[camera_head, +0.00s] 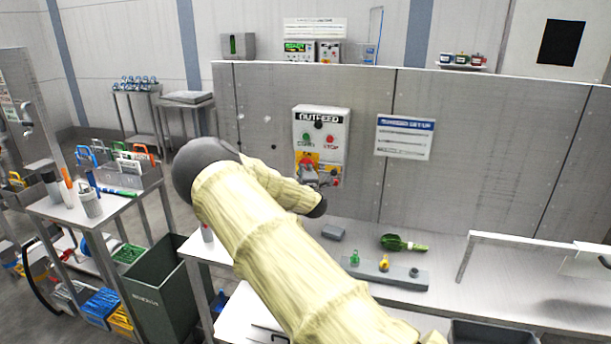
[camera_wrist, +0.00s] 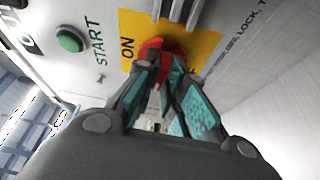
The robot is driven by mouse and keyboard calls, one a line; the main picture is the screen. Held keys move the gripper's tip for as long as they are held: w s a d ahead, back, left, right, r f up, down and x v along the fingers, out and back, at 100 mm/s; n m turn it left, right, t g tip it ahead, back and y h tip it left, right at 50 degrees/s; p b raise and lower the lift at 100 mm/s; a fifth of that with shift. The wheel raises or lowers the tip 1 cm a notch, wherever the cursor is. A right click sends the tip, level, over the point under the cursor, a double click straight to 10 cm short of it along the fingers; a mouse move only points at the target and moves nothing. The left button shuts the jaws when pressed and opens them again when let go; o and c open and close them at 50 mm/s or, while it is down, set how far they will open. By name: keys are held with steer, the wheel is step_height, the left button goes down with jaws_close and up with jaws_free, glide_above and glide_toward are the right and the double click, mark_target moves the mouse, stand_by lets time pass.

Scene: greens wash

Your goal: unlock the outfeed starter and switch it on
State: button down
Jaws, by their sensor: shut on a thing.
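The outfeed starter (camera_head: 340,128) is a pale box on the grey wall panel, with a green START button (camera_head: 306,137) and a red STOP button. Its lower part has a yellow plate (camera_wrist: 205,48) marked ON. My gripper (camera_wrist: 163,75) is at this plate, its teal-padded fingers shut on a red part (camera_wrist: 151,47). I cannot tell whether this is a key, a lock or a switch handle. A grey metal piece (camera_wrist: 180,10) stands just beyond it.
A grey strip (camera_head: 400,280) on the bench below holds a green item (camera_head: 354,258), a yellow item (camera_head: 384,263) and a dark item (camera_head: 413,272). A green-handled tool (camera_head: 402,243) lies behind them. A white rail (camera_head: 520,241) stands at right.

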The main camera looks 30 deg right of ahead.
steer(key=m+h+b, duration=0.3)
steer(key=m+b, duration=0.4)
steer(key=b, duration=0.1)
steer(key=m+g+h+b, duration=0.1)
steer(key=m+h+b, duration=0.1)
steer(key=m+b, duration=0.5)
steer(key=f+m+h+b, duration=0.1)
steer(key=m+h+b, duration=0.2)
steer(key=m+b, duration=0.4)
steer(key=shift+w+a+g+h+b, duration=0.2)
steer(key=shift+w+g+h+b, duration=0.15)
steer(key=shift+b, duration=1.15)
steer(key=shift+m, duration=0.5)
steer(key=c, duration=1.5)
jaws_free()
steer(key=shift+s+a, duration=0.1)
steer(key=shift+a, duration=0.05)
